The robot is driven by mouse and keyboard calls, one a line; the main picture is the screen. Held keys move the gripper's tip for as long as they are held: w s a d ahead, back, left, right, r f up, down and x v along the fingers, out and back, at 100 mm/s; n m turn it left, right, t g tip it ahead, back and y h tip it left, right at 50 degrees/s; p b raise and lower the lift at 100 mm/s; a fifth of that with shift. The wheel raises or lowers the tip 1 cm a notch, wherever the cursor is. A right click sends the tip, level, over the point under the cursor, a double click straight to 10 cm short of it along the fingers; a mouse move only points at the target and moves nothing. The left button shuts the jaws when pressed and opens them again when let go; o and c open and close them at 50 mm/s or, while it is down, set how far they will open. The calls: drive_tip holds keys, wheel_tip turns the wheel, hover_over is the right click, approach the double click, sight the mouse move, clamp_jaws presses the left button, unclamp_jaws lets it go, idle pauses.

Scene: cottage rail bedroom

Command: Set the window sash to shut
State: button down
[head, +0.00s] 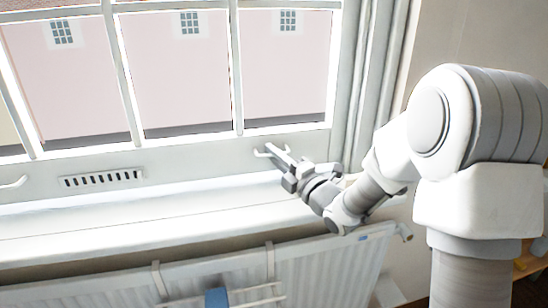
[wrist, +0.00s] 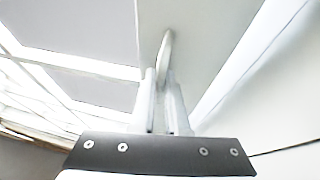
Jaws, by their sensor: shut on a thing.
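The white window sash (head: 190,158) has several panes split by thin bars. Its bottom rail runs just above the sill (head: 130,222). I cannot tell whether a gap is left between rail and sill. A small white lift handle (head: 262,154) sticks out of the rail at the right, and another handle (head: 14,183) at the far left. My gripper (head: 279,156) is at the right handle, reaching in from the right. In the wrist view, the pale fingers of my gripper (wrist: 163,80) are shut on the handle (wrist: 166,48), whose end shows beyond them.
A slotted vent (head: 103,179) sits on the rail between the handles. A white radiator (head: 330,270) stands under the sill, with a rack and a blue thing (head: 216,298) hung on it. The window frame (head: 372,80) and wall (head: 465,35) rise at the right.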

wheel_tip(320, 180, down, 4)
drive_tip(key=shift+s+r+b, duration=0.1)
drive_tip(key=shift+r+b, duration=0.15)
drive_tip(key=shift+b, duration=1)
drive_tip(key=c, duration=0.9)
unclamp_jaws()
drive_tip(key=shift+r, duration=0.25)
drive_tip(key=shift+d, duration=0.1)
